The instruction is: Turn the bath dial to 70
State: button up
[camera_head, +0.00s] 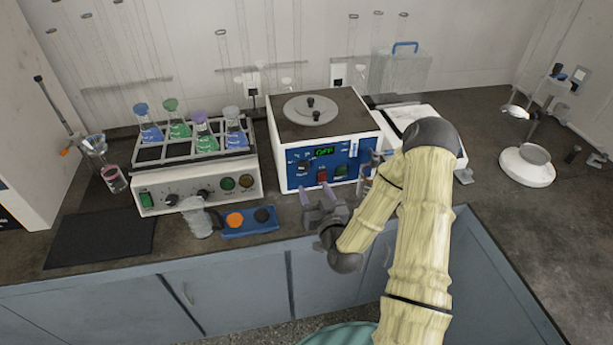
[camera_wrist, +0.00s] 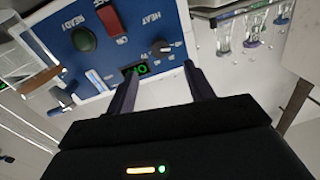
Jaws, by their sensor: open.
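The bath (camera_head: 282,165) is a white box with a blue front panel and a round lid with black knobs. Its display (camera_head: 324,152) reads OFF in green. The black bath dial (camera_head: 303,167) is on the left of the panel; in the wrist view it shows as a knob (camera_wrist: 160,47) with a pale pointer, near the word HEAT. My gripper (camera_head: 316,192) is open and empty, just in front of the panel and below the dial. In the wrist view the fingers (camera_wrist: 160,74) point toward the dial, apart from it. One finger partly covers the display.
A red switch (camera_head: 322,174) and green lamp (camera_head: 341,170) sit right of the dial. On the left stands a flask shaker (camera_head: 165,200) with several flasks. A blue tray (camera_head: 250,231) and clear vessel (camera_head: 197,220) lie before it.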

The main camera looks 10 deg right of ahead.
aim_at(304, 168)
jog(key=w, duration=0.2)
jog(key=w+p, duration=0.1)
jog(key=w, duration=0.5)
jog(key=shift+a+p, duration=0.3)
jog(key=shift+a, duration=0.05)
jog(key=c, duration=1)
